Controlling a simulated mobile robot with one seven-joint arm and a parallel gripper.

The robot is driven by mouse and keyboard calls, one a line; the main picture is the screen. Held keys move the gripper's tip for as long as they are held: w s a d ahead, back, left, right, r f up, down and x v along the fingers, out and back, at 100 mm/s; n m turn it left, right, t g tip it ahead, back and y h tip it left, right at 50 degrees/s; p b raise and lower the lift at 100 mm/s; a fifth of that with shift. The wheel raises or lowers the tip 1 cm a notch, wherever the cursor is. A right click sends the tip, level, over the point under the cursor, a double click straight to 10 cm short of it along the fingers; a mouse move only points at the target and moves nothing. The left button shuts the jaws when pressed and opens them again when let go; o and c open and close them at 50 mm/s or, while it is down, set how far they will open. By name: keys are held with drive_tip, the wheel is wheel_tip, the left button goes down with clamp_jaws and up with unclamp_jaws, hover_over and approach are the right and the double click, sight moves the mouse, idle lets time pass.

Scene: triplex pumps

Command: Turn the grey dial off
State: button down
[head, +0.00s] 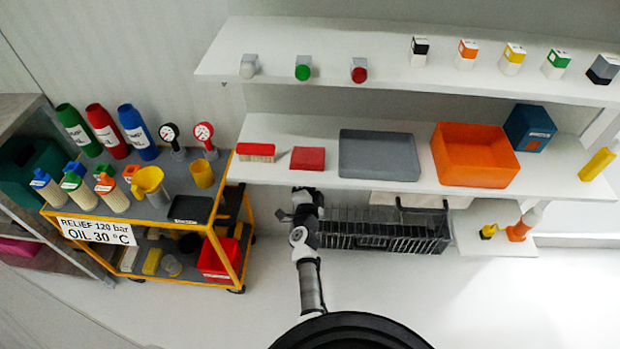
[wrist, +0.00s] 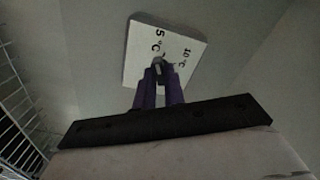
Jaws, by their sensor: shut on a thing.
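The grey dial (wrist: 158,64) shows in the wrist view in front of a square white plate (wrist: 148,42) marked "5 °C" and "10 °C". My gripper (wrist: 159,72) has its two purple fingers closed on the dial. The fingers hide part of the dial, so its exact pointing cannot be read. In the head view my arm reaches up to the lower shelf's front edge; the gripper and dial are hidden there.
A dark wire rack (head: 385,236) hangs below the lower shelf (head: 335,122), right of my arm; bars also show at the left of the wrist view. A yellow-framed cart (head: 233,215) stands to the left. The floor at the right is clear.

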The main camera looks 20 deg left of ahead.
drive_tip(key=shift+r+n, duration=0.1)
drive_tip(key=shift+n, duration=0.5)
drive_tip(key=c, duration=1.5)
unclamp_jaws()
